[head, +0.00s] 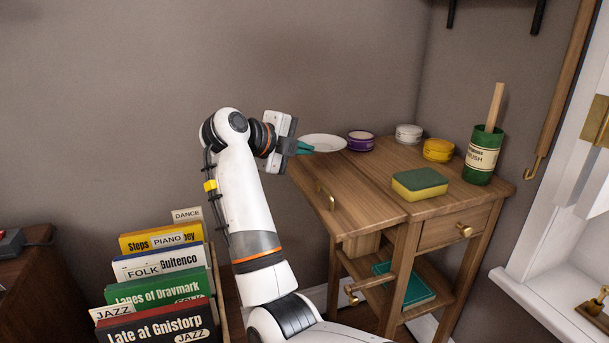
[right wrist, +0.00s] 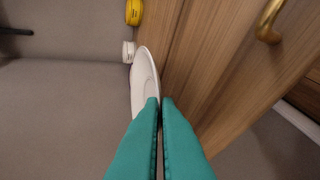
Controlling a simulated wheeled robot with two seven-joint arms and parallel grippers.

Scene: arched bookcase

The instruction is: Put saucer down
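The white saucer (head: 324,142) is at the back left of the wooden table (head: 375,195), level, beside the wall; it also shows in the right wrist view (right wrist: 143,82), seen at a steep slant. My right gripper (head: 306,148) reaches in from the left with teal fingers. In the right wrist view its fingers (right wrist: 160,102) are close together with the saucer's rim between their tips. The fingers hide the near part of the rim. I cannot tell whether the saucer touches the tabletop or is just above it. My left gripper is not in view.
A purple tin (head: 360,141), a white tin (head: 408,134) and a yellow tin (head: 438,150) stand along the table's back. A sponge (head: 420,183) and a green brush holder (head: 483,155) are at right. The tabletop's front left is clear. Records (head: 160,290) stand at lower left.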

